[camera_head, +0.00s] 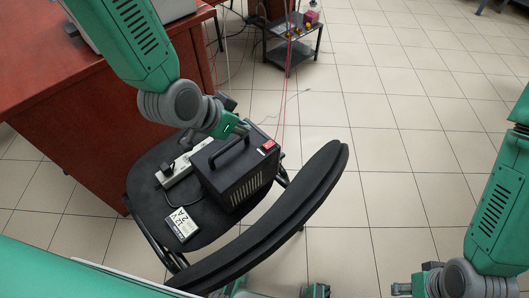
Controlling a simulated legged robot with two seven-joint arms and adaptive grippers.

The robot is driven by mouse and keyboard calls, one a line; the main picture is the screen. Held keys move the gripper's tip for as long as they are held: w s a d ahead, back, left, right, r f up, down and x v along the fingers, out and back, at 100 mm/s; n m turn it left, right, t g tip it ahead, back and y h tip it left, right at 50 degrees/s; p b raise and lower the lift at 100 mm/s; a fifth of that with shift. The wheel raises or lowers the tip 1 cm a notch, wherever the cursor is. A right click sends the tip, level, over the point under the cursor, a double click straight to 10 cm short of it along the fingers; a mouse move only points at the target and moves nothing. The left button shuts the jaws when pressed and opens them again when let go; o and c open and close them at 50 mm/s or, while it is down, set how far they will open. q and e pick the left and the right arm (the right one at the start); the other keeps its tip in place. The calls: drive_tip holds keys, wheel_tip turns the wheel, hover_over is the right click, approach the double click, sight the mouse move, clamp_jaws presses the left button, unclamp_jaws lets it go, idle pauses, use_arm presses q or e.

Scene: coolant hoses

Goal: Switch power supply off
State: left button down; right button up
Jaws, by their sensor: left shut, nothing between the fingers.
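The power supply (236,180) is a black box with a carry handle and a vented side, standing on a black chair seat. A red switch (268,145) sits on its top at the far right corner. I cannot tell the switch position. My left gripper (240,128) is above the far part of the box, left of the red switch, shut and empty. I cannot tell whether it touches the box. My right gripper (402,289) is low at the bottom right, far from the box, partly cut off; its fingers are not clear.
A white power strip (182,167) with a black plug and a small labelled "12V 2A" box (183,223) lie on the seat. The curved chair backrest (290,205) stands on the near right side. A red-brown desk (85,120) is at left, a small cart (291,52) behind. The right floor is clear.

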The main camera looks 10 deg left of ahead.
use_arm(q)
drive_tip(key=b, duration=0.3)
hover_over(271, 144)
drive_tip(key=a, duration=0.1)
drive_tip(key=f, duration=0.5)
drive_tip(key=s+f, duration=0.1)
drive_tip(key=f, duration=0.2)
drive_tip(key=shift+a, duration=0.2)
wheel_tip(271, 144, down, 2)
drive_tip(key=shift+s+d+f, duration=0.15)
drive_tip(key=shift+d+f, duration=0.1)
drive_tip(key=shift+f, duration=0.4)
use_arm(e)
drive_tip(key=f, duration=0.4)
drive_tip(key=shift+d, duration=0.2)
use_arm(q)
drive_tip(key=shift+s+a+f, duration=0.1)
drive_tip(key=shift+a+f, duration=0.05)
drive_tip(key=shift+a, duration=0.2)
use_arm(e)
drive_tip(key=shift+a+r, duration=0.15)
drive_tip(key=shift+a, duration=0.05)
use_arm(q)
drive_tip(key=shift+d, duration=0.2)
use_arm(e)
drive_tip(key=shift+d, duration=0.15)
use_arm(q)
drive_tip(key=shift+d, duration=0.1)
